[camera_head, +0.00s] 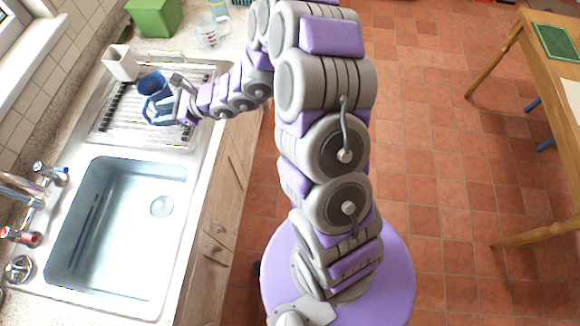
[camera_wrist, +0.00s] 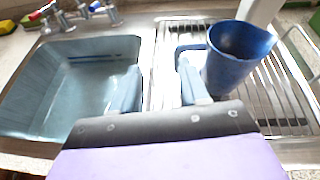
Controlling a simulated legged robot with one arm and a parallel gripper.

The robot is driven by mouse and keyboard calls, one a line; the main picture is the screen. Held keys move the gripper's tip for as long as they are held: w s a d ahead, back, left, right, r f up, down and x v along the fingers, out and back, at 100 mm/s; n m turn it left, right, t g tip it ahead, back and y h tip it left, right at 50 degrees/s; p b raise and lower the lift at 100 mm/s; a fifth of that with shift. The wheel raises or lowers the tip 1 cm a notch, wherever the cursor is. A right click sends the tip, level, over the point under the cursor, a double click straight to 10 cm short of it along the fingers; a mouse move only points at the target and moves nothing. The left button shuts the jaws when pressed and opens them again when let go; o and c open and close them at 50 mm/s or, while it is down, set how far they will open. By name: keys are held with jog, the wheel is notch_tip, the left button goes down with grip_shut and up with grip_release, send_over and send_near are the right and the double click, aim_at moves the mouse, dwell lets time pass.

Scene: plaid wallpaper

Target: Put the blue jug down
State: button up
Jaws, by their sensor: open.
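The blue jug (camera_head: 152,84) stands on the metal draining rack (camera_head: 114,128) beside the sink in the head view. In the wrist view the jug (camera_wrist: 233,62) is upright at the upper right, with its handle on its left side. My gripper (camera_head: 165,110) is at the jug's near side. In the wrist view my gripper (camera_wrist: 158,85) has its two fingers spread. The right finger is next to the jug's handle; I cannot tell whether they touch. No part of the jug is seen between the fingers.
The sink basin (camera_head: 122,222) is empty, with taps (camera_head: 28,200) on its left. A white cup (camera_head: 119,62) stands just behind the jug. A green box (camera_head: 153,16) and a clear measuring cup (camera_head: 208,32) stand farther back on the counter. A wooden table (camera_head: 509,45) is at the right.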

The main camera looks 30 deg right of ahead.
jog(key=s+a+r+n+g, duration=0.2)
jog(key=s+r+n+g, duration=0.2)
jog(key=s+r+n, duration=0.45)
jog(key=s+a+r+n+g, duration=0.35)
jog(key=s+r+n, duration=0.2)
jog(key=s, duration=0.65)
jog(key=s+d+f+n+g+h, duration=0.1)
jog(key=s+d+n+h, duration=0.8)
jog(key=s+d, duration=1.1)
jog(key=d+g+h, duration=0.1)
jog(key=d+h, duration=0.1)
jog(key=d, duration=0.1)
jog(key=shift+d+n, duration=0.2)
jog(key=shift+n, duration=0.2)
